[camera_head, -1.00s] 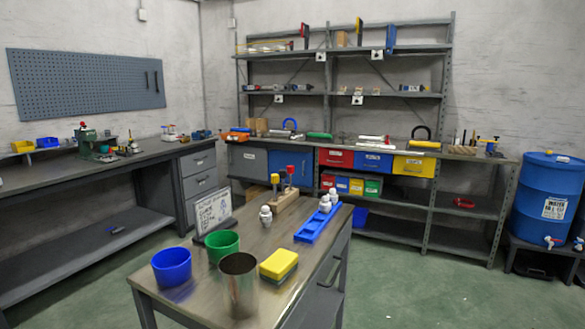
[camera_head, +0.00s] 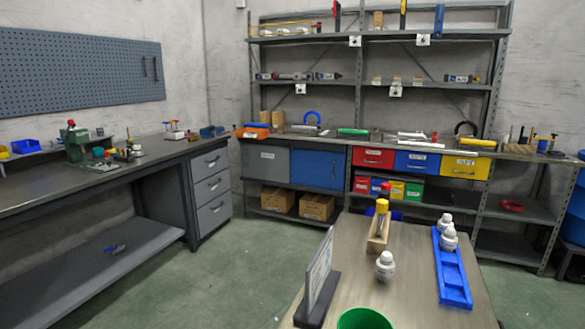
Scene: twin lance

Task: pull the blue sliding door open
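The blue sliding door (camera_head: 318,168) is a flat panel in the low cabinet under the shelf unit's worktop, a little right of the picture's middle. It stands beside a grey panel (camera_head: 265,161) on its left, and the red drawer (camera_head: 373,158) is to its right. The blue panel covers its part of the cabinet front; what is behind it is hidden. My gripper is not in view.
A table (camera_head: 400,270) stands in the foreground right, with a sign (camera_head: 319,275), a green cup (camera_head: 364,319) and a blue tray (camera_head: 452,272). Cardboard boxes (camera_head: 317,207) sit below the door. Green floor (camera_head: 225,265) is clear left of the table, beside the left workbench (camera_head: 80,175).

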